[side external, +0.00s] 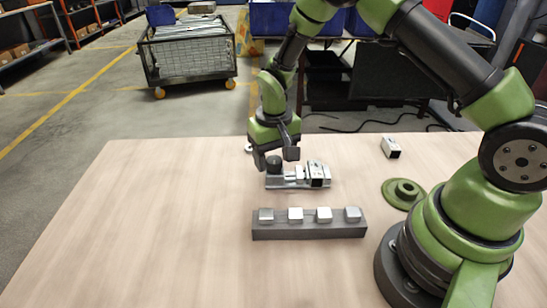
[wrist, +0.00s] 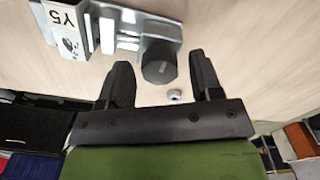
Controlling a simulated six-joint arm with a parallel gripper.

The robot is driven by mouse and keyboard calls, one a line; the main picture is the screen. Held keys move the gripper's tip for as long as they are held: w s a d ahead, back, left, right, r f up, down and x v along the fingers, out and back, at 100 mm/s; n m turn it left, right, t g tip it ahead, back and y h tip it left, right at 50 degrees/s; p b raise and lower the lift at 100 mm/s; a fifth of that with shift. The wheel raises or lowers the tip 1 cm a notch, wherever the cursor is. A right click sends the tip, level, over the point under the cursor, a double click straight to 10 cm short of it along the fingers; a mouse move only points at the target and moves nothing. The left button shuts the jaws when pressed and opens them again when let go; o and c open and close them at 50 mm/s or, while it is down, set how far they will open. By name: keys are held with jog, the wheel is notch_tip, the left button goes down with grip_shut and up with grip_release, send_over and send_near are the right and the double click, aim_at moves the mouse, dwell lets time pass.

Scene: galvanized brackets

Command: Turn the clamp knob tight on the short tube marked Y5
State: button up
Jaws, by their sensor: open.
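The short tube marked Y5 (wrist: 68,17) sits in a metal clamp fixture (wrist: 130,28) at the top left of the wrist view. In the side view the tube (side external: 317,174) is at the right end of the fixture. The dark round clamp knob (wrist: 158,64) is at the fixture's other end. My gripper (side external: 275,160) is open over the knob end, pointing down. In the wrist view my gripper's fingertips (wrist: 160,62) stand to either side of the knob, with gaps visible. Whether they are level with the knob is unclear.
A dark grey rack (side external: 309,233) with several silver blocks stands in front of the fixture. A green flanged part (side external: 403,193) and a loose metal tube (side external: 390,148) lie to the right. A small pale ring (wrist: 174,96) lies behind the knob. The table's left side (side external: 150,220) is clear.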

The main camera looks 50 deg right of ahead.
jog(key=n, duration=0.8)
jog(key=c, duration=0.8)
jog(key=shift+c, duration=0.2)
